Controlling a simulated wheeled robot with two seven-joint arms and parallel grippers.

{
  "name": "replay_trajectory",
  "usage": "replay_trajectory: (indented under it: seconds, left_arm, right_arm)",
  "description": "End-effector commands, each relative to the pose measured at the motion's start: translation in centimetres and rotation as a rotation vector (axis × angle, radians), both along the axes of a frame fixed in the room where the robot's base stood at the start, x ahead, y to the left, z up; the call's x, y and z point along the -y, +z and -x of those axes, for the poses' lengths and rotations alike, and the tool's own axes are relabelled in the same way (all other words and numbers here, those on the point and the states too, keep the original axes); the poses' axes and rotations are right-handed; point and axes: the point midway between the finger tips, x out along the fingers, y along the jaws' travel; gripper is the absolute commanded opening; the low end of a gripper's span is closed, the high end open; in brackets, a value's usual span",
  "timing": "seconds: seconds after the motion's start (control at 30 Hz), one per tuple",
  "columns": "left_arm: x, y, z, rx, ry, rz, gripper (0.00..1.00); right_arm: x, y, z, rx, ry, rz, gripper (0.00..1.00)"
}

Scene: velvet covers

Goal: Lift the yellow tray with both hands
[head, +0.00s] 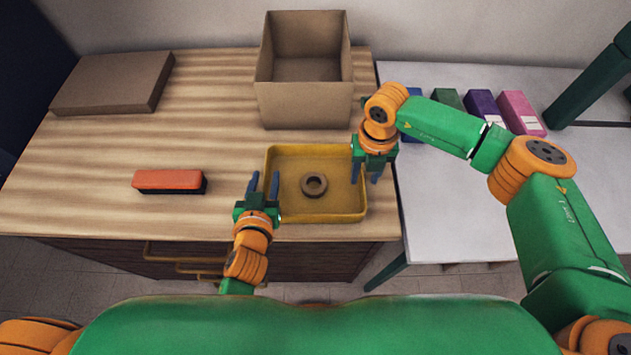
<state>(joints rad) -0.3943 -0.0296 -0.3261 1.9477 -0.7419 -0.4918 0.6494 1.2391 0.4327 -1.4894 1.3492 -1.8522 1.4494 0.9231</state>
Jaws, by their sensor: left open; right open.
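The yellow tray (338,205) lies flat near the front right of the wooden table. A brown ring-shaped object (314,184) sits inside it. My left gripper (264,184) is open at the tray's left side, with its fingers pointing away from me; one finger is close to the left rim. My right gripper (366,173) is open at the tray's right side and hides part of the right rim. I cannot tell whether either gripper touches the tray.
A tall open cardboard box (304,104) stands behind the tray. A red and black brush-like block (169,181) lies to the left, and a flat brown box (113,83) at the back left. A grey table (450,200) on the right holds several coloured boxes (521,112).

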Motion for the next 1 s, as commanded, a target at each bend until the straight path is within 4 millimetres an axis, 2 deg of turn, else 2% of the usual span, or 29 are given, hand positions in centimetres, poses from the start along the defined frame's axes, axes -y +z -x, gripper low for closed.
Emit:
replay_trajectory:
  seconds: [0.13, 0.43, 0.5, 0.6, 1.0]
  left_arm:
    - [-0.04, -0.40, -1.06, 0.000, 0.001, 0.000, 0.41]
    - [-0.04, -0.46, -1.24, 0.000, 0.001, 0.001, 0.41]
    - [-0.04, -0.46, -1.24, 0.000, 0.001, 0.001, 0.22]
    - [-0.04, -0.47, -1.22, 0.000, 0.001, 0.000, 0.00]
    - [-0.03, -0.48, -1.21, 0.000, 0.001, 0.000, 0.00]
  right_arm:
    - [-0.04, -1.12, 0.04, -0.001, 0.001, 0.000, 0.41]
    - [-0.04, -1.30, 0.01, 0.001, 0.002, -0.001, 0.41]
    - [-0.04, -1.30, 0.00, 0.001, 0.001, -0.001, 0.22]
    - [-0.04, -1.29, 0.00, 0.001, 0.001, -0.001, 0.00]
    - [-0.05, -1.27, 0.00, 0.001, 0.001, -0.002, 0.00]
